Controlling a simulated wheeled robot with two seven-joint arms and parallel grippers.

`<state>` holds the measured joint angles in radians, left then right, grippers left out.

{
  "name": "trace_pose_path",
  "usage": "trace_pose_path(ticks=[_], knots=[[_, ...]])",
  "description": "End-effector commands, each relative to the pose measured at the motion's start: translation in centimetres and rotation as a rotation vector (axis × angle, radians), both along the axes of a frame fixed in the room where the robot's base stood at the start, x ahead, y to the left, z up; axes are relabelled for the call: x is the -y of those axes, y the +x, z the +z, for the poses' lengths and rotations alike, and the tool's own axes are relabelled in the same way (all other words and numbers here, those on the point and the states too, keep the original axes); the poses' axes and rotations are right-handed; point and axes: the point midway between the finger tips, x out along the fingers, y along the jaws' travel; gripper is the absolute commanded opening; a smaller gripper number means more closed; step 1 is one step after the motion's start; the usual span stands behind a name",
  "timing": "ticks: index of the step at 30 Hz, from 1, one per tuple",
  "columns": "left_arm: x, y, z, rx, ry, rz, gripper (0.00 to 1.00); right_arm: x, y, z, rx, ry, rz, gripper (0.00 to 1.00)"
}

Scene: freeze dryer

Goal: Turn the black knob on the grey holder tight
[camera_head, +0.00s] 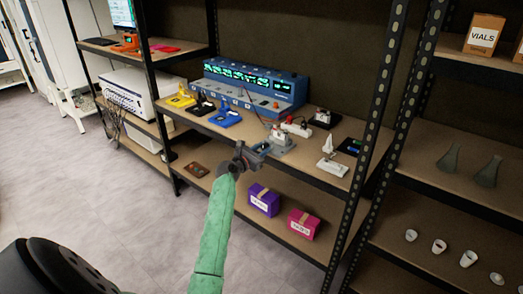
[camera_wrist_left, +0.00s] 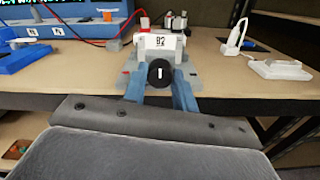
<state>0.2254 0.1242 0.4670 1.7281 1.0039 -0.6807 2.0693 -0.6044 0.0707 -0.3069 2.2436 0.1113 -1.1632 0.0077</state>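The grey holder (camera_head: 281,141) stands near the front edge of the middle shelf, beside my left gripper. In the left wrist view the holder (camera_wrist_left: 192,77) carries a white labelled block (camera_wrist_left: 160,43) on top. The round black knob (camera_wrist_left: 160,73) is on its front, with a short white mark standing about vertical. My left gripper (camera_head: 258,148) is at the shelf edge, in front of the holder. In the wrist view its two blue fingers (camera_wrist_left: 160,88) are apart, one to each side of the knob; I cannot tell whether they touch it. My right gripper is not in view.
A blue instrument (camera_head: 250,84) with green displays stands at the back of the shelf. Yellow and blue holders (camera_head: 226,116) are to the left; a white device (camera_head: 332,165) is to the right. A black post (camera_head: 372,140) stands further right. Purple and pink boxes (camera_head: 303,224) sit below.

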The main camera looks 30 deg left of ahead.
Motion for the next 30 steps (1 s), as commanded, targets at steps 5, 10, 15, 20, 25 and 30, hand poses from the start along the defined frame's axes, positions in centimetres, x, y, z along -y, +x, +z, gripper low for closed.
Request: trace_pose_path(ticks=[5,10,15,20,25,30], knots=[[0.0,0.0,0.0,0.001,0.011,0.0,0.05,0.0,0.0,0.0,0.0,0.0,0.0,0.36],[0.0,0.0,0.0,0.004,0.063,-0.001,0.05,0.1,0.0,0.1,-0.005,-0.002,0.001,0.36],[0.0,0.0,0.0,0.012,0.17,-0.001,0.05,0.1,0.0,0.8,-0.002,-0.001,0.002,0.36],[0.1,0.0,0.0,0.024,0.308,-0.002,0.05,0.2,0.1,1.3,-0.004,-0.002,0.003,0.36],[0.1,0.0,-0.1,0.036,0.471,-0.003,0.05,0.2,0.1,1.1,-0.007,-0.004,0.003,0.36],[0.1,0.0,-0.2,0.049,0.632,-0.003,0.05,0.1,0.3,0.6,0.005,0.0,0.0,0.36]])
